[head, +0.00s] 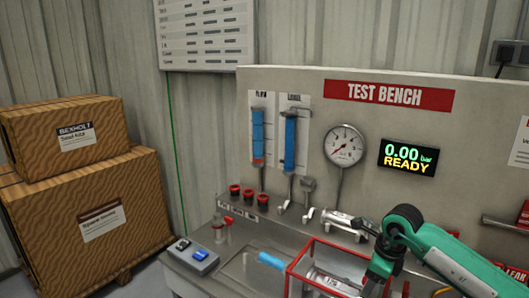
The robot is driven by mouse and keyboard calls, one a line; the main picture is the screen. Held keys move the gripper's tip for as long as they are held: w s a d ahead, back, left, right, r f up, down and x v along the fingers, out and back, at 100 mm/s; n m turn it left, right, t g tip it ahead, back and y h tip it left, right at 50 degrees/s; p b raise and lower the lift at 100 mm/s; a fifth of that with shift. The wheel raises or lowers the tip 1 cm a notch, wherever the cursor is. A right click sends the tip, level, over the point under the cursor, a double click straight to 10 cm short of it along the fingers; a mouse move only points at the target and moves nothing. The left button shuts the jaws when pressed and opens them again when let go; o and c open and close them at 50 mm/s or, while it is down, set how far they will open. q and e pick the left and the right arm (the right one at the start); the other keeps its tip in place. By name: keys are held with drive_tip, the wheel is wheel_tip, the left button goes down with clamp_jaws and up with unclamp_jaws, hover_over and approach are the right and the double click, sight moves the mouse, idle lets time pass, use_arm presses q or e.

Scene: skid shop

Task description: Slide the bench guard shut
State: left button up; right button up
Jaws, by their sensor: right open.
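The bench guard (318,244), a clear box with a red frame, stands on the test bench (190,262) at the bottom middle of the head view. A silvery part shows inside or behind its clear panel. A blue bar (271,260) lies at the guard's left side; I cannot tell whether it is the guard's handle. My right gripper (374,287), on the green arm, is at the guard's right side, pointing down and open. Its fingertips are largely hidden by the wrist and the frame edge, so I cannot tell whether it touches the guard. My left gripper is out of view.
A grey box with blue and dark buttons (192,256) sits on the bench's left. Red knobs (248,196), a metal fitting (342,221) and a gauge (344,145) are behind. The display (408,159) reads 0.00 bar READY. Cartons (85,210) stand at left.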

drive_tip(key=shift+r+p, duration=1.55)
drive_tip(key=shift+r, duration=2.2)
